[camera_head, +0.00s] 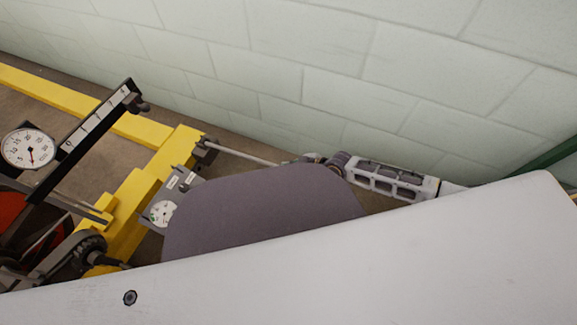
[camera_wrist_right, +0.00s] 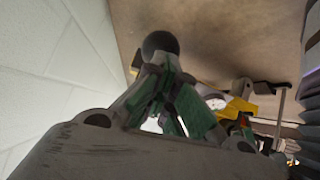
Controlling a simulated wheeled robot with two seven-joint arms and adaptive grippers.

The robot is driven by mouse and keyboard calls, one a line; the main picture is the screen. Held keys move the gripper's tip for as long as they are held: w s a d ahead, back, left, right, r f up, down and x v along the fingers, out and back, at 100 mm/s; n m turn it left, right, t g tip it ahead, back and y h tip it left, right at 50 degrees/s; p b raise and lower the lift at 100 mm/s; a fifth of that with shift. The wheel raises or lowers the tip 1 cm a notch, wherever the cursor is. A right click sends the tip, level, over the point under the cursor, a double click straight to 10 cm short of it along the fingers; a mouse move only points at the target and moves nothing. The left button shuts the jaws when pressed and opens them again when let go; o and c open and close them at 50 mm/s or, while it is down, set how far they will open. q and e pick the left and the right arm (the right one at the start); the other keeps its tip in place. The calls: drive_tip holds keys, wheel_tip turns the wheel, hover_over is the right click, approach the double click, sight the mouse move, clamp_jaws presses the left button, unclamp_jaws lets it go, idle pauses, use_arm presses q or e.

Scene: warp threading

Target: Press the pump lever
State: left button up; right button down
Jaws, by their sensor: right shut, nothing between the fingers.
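A thin grey rod (camera_head: 242,153), which looks like the pump lever, runs right from a bracket on the yellow frame (camera_head: 172,160) in the head view. Its right end meets a cluster of dark and grey parts near a slotted light-grey piece; I cannot tell how they join. In the right wrist view, my right gripper (camera_wrist_right: 160,75) is shut, its green-lined fingers drawn together at the tips. A dark round knob (camera_wrist_right: 160,43) shows right at the fingertips; contact is unclear, and nothing is held between the fingers. My left gripper is not in view.
A large round gauge (camera_head: 28,148) and a small dial (camera_head: 161,212) stand at the left of the head view. A pale block wall (camera_head: 300,70) runs along the back. A grey-purple rounded panel (camera_head: 260,210) and a white surface hide much of the lower view.

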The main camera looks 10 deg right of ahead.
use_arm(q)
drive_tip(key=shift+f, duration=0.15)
use_arm(e)
drive_tip(key=shift+s+f, duration=0.4)
drive_tip(key=shift+f, duration=0.3)
drive_tip(key=shift+r, duration=0.2)
drive_tip(key=shift+r+p, duration=2.25)
drive_tip(key=shift+r, duration=0.15)
use_arm(q)
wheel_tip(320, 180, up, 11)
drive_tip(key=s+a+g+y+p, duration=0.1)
drive_tip(key=p, duration=0.1)
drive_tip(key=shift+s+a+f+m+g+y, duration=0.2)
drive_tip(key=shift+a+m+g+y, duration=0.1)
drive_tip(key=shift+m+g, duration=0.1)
use_arm(e)
drive_tip(key=s+d+r, duration=0.2)
drive_tip(key=s+d, duration=0.3)
drive_tip(key=d, duration=0.2)
drive_tip(key=shift+s+d+r, duration=0.15)
drive_tip(key=shift+s+d, duration=0.15)
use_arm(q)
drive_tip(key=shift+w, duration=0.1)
